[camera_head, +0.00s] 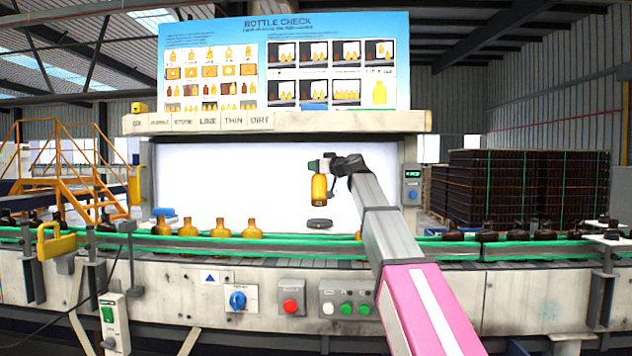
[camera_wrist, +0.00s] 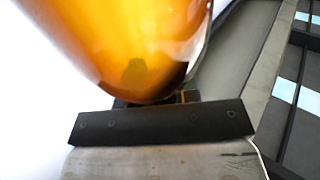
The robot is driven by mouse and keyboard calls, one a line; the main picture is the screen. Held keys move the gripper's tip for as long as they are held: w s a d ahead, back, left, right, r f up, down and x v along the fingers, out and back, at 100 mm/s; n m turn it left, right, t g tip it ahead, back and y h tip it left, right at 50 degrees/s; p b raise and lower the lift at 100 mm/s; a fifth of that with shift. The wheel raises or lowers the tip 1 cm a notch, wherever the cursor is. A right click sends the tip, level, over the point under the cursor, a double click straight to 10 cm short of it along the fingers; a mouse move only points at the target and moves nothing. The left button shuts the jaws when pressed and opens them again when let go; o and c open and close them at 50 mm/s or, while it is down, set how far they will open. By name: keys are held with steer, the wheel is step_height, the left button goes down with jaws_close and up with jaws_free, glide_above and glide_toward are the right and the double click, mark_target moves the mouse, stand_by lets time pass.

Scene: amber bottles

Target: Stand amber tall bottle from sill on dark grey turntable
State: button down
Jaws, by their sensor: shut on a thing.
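The amber tall bottle (camera_head: 319,191) hangs upright from my gripper (camera_head: 321,167) in the head view, and the jaws are shut around its upper part. The dark grey turntable (camera_head: 320,225) is a low disc in front of the bright white panel. The bottle shows just above it in the picture, with a gap between the bottle's base and the disc. How they line up in depth I cannot tell. In the wrist view the bottle (camera_wrist: 135,45) fills the upper left, very close; the turntable is not recognisable there.
Several amber bottles (camera_head: 220,228) stand along the green-railed conveyor (camera_head: 300,250) at the left. Dark bottles (camera_head: 487,235) stand along it at the right. A shelf with lettered labels (camera_head: 290,121) runs above the white panel (camera_head: 230,180). A blue item (camera_head: 164,213) lies left of the turntable.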

mark_target(317, 179)
steer(key=shift+w+f, duration=0.15)
steer(key=shift+f, duration=2.3)
steer(key=c, duration=0.9)
jaws_free()
steer(key=shift+f, duration=0.1)
steer(key=shift+o, duration=0.2)
steer(key=shift+d, duration=0.1)
steer(key=v, duration=1.2)
